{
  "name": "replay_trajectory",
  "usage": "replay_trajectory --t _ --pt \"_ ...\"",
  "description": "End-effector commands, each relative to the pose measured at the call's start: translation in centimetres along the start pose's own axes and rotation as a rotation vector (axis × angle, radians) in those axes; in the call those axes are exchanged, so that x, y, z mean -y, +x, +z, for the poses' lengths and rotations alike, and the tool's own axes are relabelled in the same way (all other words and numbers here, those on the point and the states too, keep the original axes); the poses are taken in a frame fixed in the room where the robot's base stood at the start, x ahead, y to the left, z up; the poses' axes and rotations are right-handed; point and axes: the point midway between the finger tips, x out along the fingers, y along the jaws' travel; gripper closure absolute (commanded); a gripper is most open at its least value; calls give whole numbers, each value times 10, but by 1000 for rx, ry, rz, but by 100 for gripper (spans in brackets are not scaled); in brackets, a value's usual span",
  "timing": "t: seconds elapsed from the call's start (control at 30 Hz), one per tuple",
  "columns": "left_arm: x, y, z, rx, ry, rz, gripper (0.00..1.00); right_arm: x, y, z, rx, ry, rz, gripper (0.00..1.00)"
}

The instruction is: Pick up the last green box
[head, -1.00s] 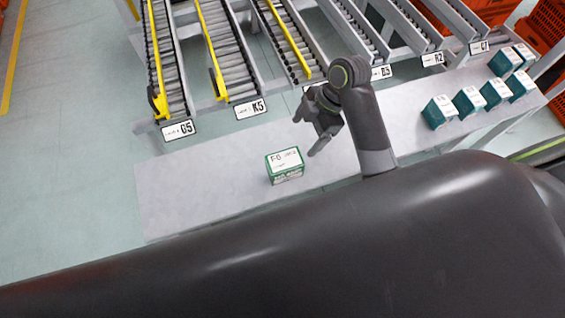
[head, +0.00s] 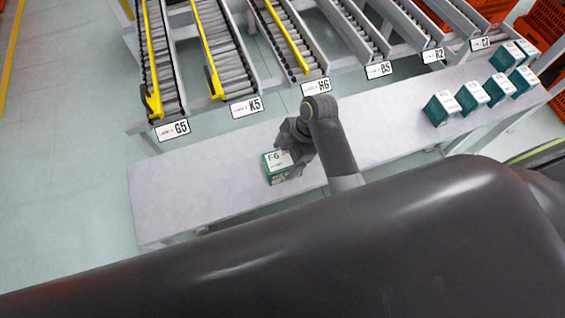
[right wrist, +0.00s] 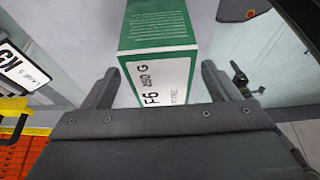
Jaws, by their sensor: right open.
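A green box (head: 277,167) with a white top label reading F-6 stands alone on the left part of the grey table. In the right wrist view the same green box (right wrist: 158,45) fills the upper middle, its label facing the camera. My right gripper (head: 289,156) is at the right side of the box in the head view, partly covering it. In the right wrist view my right gripper (right wrist: 160,85) is open, with one finger on each side of the box. I cannot tell whether the fingers touch it. My left gripper is not in view.
The grey table (head: 190,190) is bare around the box. Several green-and-white boxes (head: 472,97) stand at its right end. Roller lanes with labels such as K5 (head: 247,106) and H6 (head: 316,87) lie behind it. Orange totes (head: 541,27) are at the far right.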

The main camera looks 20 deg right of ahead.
Motion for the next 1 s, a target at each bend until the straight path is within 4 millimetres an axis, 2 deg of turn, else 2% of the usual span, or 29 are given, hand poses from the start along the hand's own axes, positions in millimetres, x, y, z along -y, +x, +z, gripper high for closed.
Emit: replay_trajectory --t 0.17,0.33,0.67,1.0 --pt "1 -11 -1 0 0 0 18 1 20 -2 -1 1 -5 18" --pt "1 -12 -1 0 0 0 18 1 40 0 0 1 -2 18" --pt "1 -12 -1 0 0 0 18 1 44 0 0 0 -1 19" --pt "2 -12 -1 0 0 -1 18 1 44 0 0 1 -1 64"
